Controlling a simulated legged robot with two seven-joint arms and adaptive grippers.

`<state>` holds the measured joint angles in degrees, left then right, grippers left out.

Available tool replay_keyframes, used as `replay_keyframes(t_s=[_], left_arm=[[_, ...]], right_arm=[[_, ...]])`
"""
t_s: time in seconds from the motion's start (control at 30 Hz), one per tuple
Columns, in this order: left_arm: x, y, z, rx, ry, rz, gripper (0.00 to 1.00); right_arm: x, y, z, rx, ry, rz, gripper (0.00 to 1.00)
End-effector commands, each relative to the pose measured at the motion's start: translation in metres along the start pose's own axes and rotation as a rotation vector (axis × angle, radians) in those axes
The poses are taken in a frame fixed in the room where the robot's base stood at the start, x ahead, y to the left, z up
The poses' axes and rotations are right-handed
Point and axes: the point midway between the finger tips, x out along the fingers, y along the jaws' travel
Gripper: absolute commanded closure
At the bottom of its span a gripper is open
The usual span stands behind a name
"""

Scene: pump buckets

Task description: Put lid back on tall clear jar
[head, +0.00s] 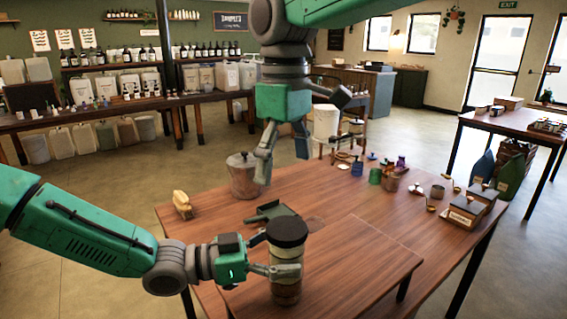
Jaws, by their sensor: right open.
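The tall clear jar (286,290) stands upright near the front of the wooden table, with pale and brown layers inside. A wide black lid (287,232) sits at the jar's mouth; I cannot tell if it is fully seated. My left gripper (280,258) comes in from the left, with one finger across the jar's front and the other going behind it below the lid. It looks shut on the jar. My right gripper (283,168) hangs above the table, behind the jar, with its fingers apart and nothing between them.
A metal canister (242,178) stands behind my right gripper's finger. A yellow object (182,204) is at the table's left, and a dark green flat tool (272,211) lies behind the jar. Cups, scoops and small boxes (467,210) crowd the right. The right front tabletop is clear.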

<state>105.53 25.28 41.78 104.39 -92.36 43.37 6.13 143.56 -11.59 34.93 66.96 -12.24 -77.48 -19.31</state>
Motion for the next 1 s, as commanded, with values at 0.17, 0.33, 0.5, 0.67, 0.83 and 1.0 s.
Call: replay_keyframes(t_s=[0.17,0.33,0.5,0.67,0.83,1.0], left_arm=[[-0.002,0.000,0.000,0.000,0.000,-0.001,0.21],[-0.020,-0.001,0.000,0.003,-0.001,-0.001,0.21],[-0.057,-0.002,0.000,0.001,0.000,-0.004,0.21],[-0.089,-0.002,0.001,0.001,0.000,-0.002,0.21],[-0.112,-0.002,0.002,0.000,-0.001,-0.001,0.21],[-0.119,-0.001,0.001,-0.001,0.000,0.000,0.21]], right_arm=[[0.000,0.000,0.000,0.000,0.000,0.000,0.15],[0.000,0.000,0.000,0.000,0.000,0.000,0.15],[0.000,-0.001,-0.001,0.000,-0.001,0.000,0.15],[0.000,0.000,-0.001,0.000,-0.001,0.000,0.15],[0.001,0.001,0.000,0.000,0.000,0.000,0.15],[0.000,0.001,0.001,0.000,0.001,-0.001,0.15]])
